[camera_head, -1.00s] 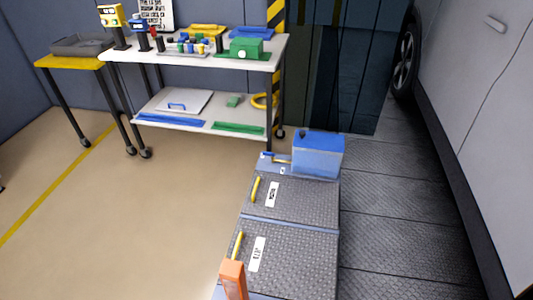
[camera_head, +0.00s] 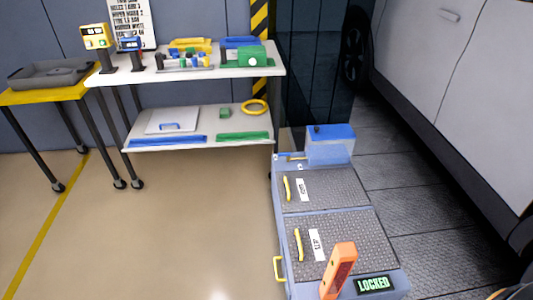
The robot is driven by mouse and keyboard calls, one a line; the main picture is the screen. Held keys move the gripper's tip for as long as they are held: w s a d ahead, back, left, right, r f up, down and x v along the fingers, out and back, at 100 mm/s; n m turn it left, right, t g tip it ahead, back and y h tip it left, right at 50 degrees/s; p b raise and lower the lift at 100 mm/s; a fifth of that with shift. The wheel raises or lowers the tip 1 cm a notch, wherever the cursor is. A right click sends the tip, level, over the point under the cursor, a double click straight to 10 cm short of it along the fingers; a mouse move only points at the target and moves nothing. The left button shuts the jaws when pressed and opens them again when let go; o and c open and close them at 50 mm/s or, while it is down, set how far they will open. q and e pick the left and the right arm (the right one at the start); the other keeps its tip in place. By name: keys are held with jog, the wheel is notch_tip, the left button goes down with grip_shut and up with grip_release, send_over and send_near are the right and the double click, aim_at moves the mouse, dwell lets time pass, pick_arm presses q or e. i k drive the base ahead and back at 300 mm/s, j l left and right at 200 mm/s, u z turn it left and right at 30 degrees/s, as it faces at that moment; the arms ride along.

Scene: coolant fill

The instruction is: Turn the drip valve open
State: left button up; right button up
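A tank with a blue lid (camera_head: 330,143) and pale, see-through-looking sides stands at the far end of the blue-framed platform. Neither of my grippers is in view. A small dark and orange shape cuts the bottom right corner, and I cannot tell what it is.
A white two-shelf cart (camera_head: 225,72) stands behind, with a yellow side table (camera_head: 45,96) left. A grey vehicle (camera_head: 470,90) stands right. The tan floor (camera_head: 170,235) is clear.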

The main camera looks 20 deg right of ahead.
aim_at(288, 154)
jog(key=i+j+z, duration=0.15)
jog(key=i+j, duration=0.25)
jog(key=i+j+z, duration=0.1)
jog(key=i+j, duration=0.25)
jog(key=j, duration=0.2)
jog(key=i+j+z, duration=0.15)
jog(key=i+j, duration=0.2)
jog(key=j, duration=0.15)
